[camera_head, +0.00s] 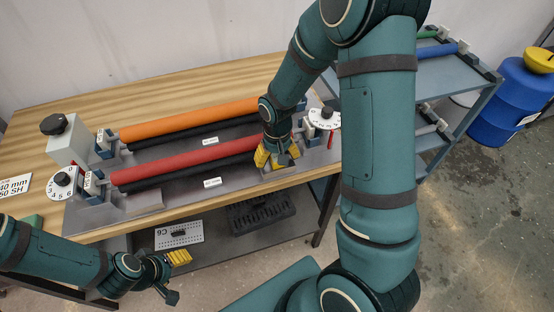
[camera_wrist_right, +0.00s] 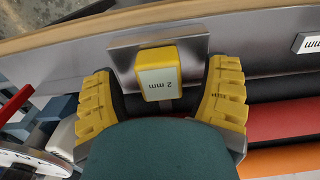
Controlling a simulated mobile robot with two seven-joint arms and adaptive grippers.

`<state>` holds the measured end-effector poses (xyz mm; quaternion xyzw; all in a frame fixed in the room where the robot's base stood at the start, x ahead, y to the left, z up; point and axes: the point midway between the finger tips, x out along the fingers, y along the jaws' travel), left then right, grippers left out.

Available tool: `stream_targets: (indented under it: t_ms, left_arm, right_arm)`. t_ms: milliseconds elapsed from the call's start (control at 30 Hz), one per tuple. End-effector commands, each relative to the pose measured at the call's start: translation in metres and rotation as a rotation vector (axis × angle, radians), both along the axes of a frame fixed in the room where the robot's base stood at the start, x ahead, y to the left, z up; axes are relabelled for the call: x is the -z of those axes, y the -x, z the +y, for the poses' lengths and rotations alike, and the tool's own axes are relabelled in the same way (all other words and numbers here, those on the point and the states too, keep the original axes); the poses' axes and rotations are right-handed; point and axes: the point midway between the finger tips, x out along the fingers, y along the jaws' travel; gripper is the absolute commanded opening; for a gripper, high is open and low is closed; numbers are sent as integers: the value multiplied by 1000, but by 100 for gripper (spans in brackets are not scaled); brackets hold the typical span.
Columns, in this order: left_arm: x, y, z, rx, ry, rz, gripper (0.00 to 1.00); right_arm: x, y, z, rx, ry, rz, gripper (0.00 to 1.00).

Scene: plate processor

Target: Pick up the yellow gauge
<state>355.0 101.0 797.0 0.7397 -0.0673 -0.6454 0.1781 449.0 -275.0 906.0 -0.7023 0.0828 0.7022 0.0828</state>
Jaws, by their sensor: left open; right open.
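The yellow gauge (camera_wrist_right: 159,72) is a small yellow block with a pale face marked "2 mm", seen in the right wrist view against a grey metal plate. My right gripper (camera_wrist_right: 165,92) is open, with one yellow finger on each side of the gauge and a visible gap on both sides. In the head view my right gripper (camera_head: 275,158) points down at the right end of the red roller, and I cannot make out the gauge apart from the yellow fingers there. My left gripper (camera_head: 176,274) is open and empty, low in front of the table.
The red roller (camera_head: 185,160) and orange roller (camera_head: 190,118) lie on the wooden table (camera_head: 60,125), with black rollers beside them. White numbered dials (camera_head: 66,184) stand at the ends. A blue-grey shelf cart (camera_head: 455,80) and blue barrel (camera_head: 512,100) stand to the right.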

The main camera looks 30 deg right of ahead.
Motion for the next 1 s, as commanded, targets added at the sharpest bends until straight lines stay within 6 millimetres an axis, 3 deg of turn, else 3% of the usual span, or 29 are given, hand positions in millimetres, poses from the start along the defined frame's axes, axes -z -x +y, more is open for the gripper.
stream_targets:
  t_ms: [133, 333, 767, 1000]
  left_arm:
    - [0, 0, 0, 0, 0, 0, 64]
    - [0, 0, 0, 0, 0, 0, 64]
    - [-1, 0, 0, 0, 0, -1, 64]
    - [-8, -2, 0, -4, -1, -5, 64]
  right_arm:
    - [0, 0, 0, 0, 0, 0, 73]
    - [0, 0, 0, 0, 0, 0, 3]
    - [-2, 0, 0, 0, 0, 0, 1]
    - [-38, -1, 0, 0, -1, -6, 1]
